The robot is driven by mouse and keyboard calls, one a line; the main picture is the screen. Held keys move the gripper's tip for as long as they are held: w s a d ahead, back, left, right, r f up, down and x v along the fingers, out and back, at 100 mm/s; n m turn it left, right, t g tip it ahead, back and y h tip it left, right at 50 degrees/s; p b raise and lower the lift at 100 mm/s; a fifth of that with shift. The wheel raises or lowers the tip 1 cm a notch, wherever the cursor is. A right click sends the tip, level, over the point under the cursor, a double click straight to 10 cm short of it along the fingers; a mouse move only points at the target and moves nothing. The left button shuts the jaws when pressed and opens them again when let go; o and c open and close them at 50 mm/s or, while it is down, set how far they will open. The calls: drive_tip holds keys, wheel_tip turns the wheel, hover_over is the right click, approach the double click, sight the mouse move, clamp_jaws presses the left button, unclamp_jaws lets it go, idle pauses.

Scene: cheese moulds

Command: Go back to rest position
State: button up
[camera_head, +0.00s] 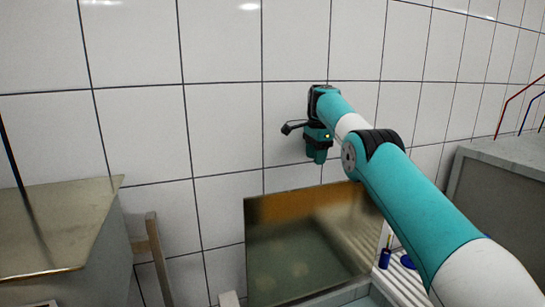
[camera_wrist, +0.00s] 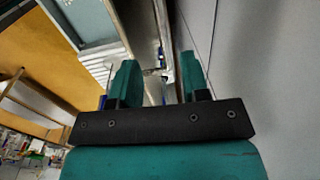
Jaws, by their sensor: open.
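My gripper (camera_head: 318,148) is held up in front of the white tiled wall, at the end of my teal and white arm. In the wrist view my gripper (camera_wrist: 158,78) has two teal fingers spread apart on a black bar. It is open, and I see nothing held between the fingers. In the head view the fingertips are too small to make out clearly.
A reflective metal panel (camera_head: 305,245) stands below my gripper. A metal-topped cabinet (camera_head: 55,235) is at the left, and a grey unit (camera_head: 510,160) is at the right. A small blue item (camera_head: 384,258) lies near the panel. The tiled wall (camera_head: 225,130) is close behind.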

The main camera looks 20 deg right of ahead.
drive_tip(key=shift+a, duration=0.1)
drive_tip(key=s+a+n+b, duration=0.1)
drive_tip(key=a+n+b, duration=0.1)
drive_tip(key=a, duration=0.1)
drive_tip(key=s+a+n+b, duration=0.1)
drive_tip(key=a+n+b, duration=0.1)
drive_tip(key=a, duration=0.1)
drive_tip(key=s+a+n+b, duration=0.1)
drive_tip(key=a+n+b, duration=0.1)
drive_tip(key=a+n, duration=0.1)
drive_tip(key=shift+s+a+f, duration=0.15)
drive_tip(key=shift+s+f, duration=0.2)
drive_tip(key=shift+s, duration=0.05)
drive_tip(key=s+a+f+n+b, duration=0.3)
drive_tip(key=s+a+n+b, duration=0.2)
drive_tip(key=s+a+n, duration=0.35)
drive_tip(key=s+a+f+n+y+b, duration=0.1)
drive_tip(key=s+a+f+n+b, duration=0.1)
drive_tip(key=s, duration=0.9)
drive_tip(key=s+a+f+n+y+b, duration=0.1)
drive_tip(key=s+a+f+n+b, duration=0.2)
drive_tip(key=s+a+f+n, duration=0.2)
drive_tip(key=s+a+f+n+y+b, duration=0.2)
drive_tip(key=s+f, duration=0.6)
drive_tip(key=s, duration=0.9)
drive_tip(key=a+n+b, duration=0.1)
drive_tip(key=a, duration=0.1)
drive_tip(key=shift+s+a+g, duration=0.35)
drive_tip(key=shift+a+g, duration=0.05)
